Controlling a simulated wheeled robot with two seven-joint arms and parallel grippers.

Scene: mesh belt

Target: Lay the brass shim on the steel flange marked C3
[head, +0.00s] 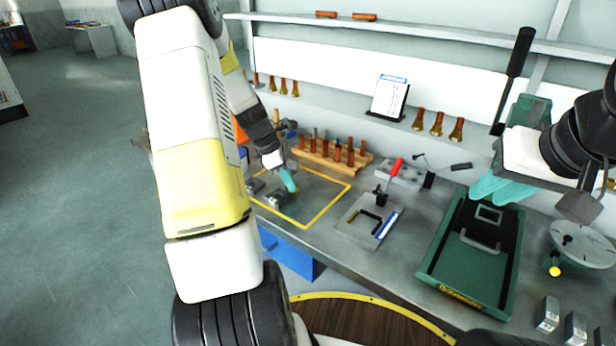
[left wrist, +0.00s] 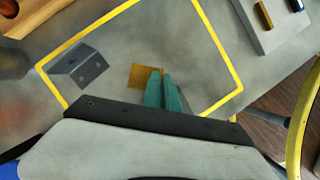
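In the left wrist view the brass shim (left wrist: 141,75) is a small flat golden square at the fingertips of my left gripper (left wrist: 162,76). The two teal fingers are nearly together, with the shim's right edge between their tips. I cannot tell whether it touches the bench. The left gripper (head: 290,181) in the head view is over the yellow-outlined area; the shim is not discernible there. A grey steel angle piece (left wrist: 80,68) lies inside the outline, left of the shim. No C3 mark is readable. My right gripper (head: 492,190) is above the green tray; its finger gap is unclear.
A wooden rack (head: 332,155) of several brown-handled pieces stands behind the outlined area. A grey plate (head: 360,226) with black and blue pieces is to its right. The green tray (head: 447,272) and small metal blocks (head: 547,314) are further right. The outlined area is mostly bare.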

